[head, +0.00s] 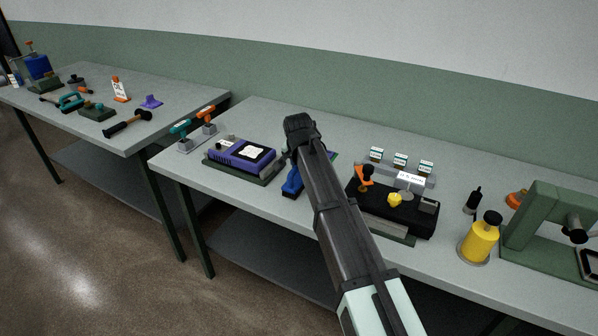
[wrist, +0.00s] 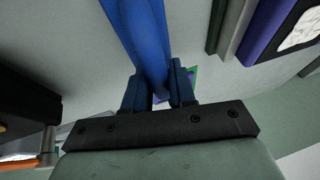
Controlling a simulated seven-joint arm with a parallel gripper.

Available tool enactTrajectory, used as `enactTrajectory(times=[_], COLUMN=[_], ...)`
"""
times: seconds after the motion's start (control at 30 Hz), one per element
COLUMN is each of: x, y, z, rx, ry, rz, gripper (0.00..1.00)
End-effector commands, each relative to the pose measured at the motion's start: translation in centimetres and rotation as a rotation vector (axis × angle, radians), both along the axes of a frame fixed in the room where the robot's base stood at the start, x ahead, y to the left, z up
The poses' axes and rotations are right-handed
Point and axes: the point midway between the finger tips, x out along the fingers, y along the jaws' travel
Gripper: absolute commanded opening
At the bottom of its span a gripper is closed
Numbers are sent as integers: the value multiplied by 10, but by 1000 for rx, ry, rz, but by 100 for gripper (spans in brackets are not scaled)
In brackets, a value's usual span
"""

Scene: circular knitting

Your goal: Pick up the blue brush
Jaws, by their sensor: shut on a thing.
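The blue brush (wrist: 143,35) shows in the wrist view as a long blue body running up from between the fingers to the top edge. My gripper (wrist: 160,80) is shut on it, one finger on each side. In the head view the blue brush (head: 292,182) shows partly at the left side of my arm, over the near part of the middle table. My arm hides the rest of it and the fingers there. I cannot tell whether the brush touches the table.
A purple device (head: 240,154) on a green base lies left of the brush. A black unit (head: 392,210) with an orange lever stands to the right. A yellow bottle (head: 480,240) and green frame (head: 545,225) stand farther right.

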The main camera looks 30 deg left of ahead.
Motion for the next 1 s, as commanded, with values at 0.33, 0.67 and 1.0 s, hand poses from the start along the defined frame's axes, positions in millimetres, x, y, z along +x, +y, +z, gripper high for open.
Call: enactTrajectory(times=[0.33,0.67,1.0], x=[1,1,0], y=[1,1,0], z=[53,91,97], rx=[2,0,0], ry=[-3,-1,-1], rz=[0,0,0], gripper=[0,0,0])
